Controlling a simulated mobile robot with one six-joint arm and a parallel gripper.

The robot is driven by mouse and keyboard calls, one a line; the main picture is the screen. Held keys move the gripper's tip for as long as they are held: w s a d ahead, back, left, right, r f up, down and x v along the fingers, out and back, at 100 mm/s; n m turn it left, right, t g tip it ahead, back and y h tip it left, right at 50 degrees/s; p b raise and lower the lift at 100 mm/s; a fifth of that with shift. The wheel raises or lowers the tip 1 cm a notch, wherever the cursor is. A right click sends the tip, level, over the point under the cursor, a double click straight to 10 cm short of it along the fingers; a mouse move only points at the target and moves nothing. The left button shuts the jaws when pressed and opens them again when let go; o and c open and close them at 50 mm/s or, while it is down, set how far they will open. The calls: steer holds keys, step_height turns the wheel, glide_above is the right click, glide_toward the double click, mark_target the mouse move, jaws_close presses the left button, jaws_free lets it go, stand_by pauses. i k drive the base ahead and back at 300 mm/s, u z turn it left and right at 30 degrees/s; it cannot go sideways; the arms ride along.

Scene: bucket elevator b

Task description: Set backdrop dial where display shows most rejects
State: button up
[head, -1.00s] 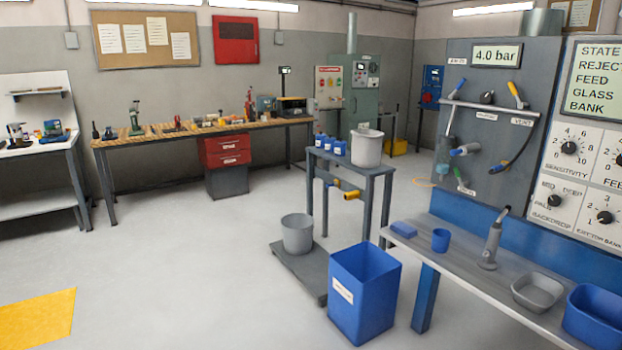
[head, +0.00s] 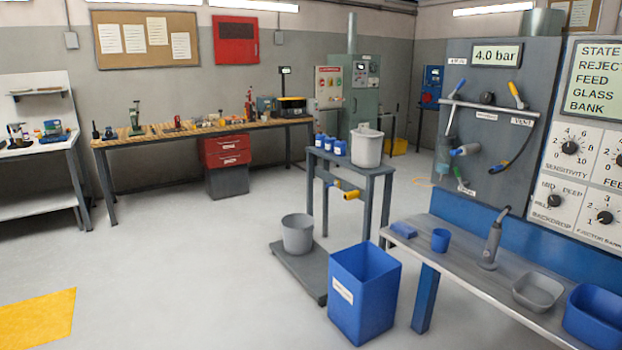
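The backdrop dial (head: 554,200) is a black knob on the white control panel at the right, with MID and DEEP above it and a partly legible third label at its left. I cannot tell exactly where its pointer stands. The display (head: 594,78) above lists STATE, REJECT, FEED, GLASS and BANK. Its values are cut off by the right edge of the picture. My gripper is not in view.
Other dials on the panel are the sensitivity dial (head: 569,147) and the ejector bank dial (head: 604,217). A bench (head: 465,263) with a blue cup (head: 440,240) and grey tray (head: 537,292) stands below. A blue bin (head: 365,292) is on the floor.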

mark_target(553, 200)
steer(key=u, duration=1.3)
steer(key=k, duration=0.1)
steer(key=z, duration=2.8)
